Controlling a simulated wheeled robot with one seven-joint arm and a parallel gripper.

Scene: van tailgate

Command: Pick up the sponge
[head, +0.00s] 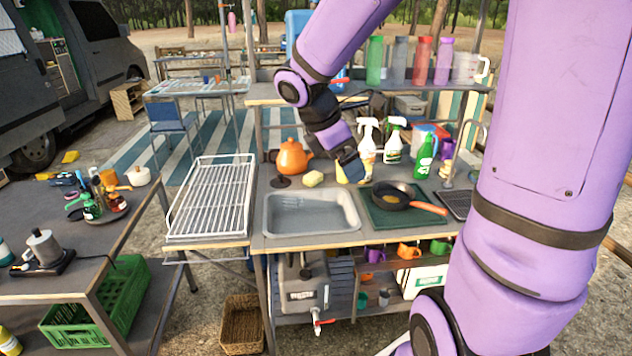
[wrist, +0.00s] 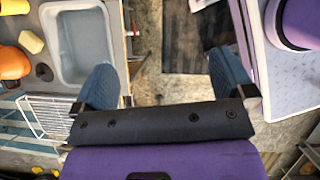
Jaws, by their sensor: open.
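The pale yellow sponge (head: 313,179) lies on the counter behind the sink, to the right of the orange kettle. In the wrist view the sponge (wrist: 31,42) shows at the upper left, between the kettle and the sink, outside the span of the fingers. My gripper (head: 350,166) is above the counter to the right of the sponge and apart from it. In the wrist view my gripper (wrist: 163,68) is open, with nothing between its blue-grey fingers.
An orange kettle (head: 293,158), a grey sink (head: 310,212), spray bottles (head: 393,141), a green bottle (head: 425,157) and a frying pan (head: 393,197) crowd the counter. A yellow item (head: 343,174) is partly hidden by my gripper. A white rack (head: 212,195) stands left.

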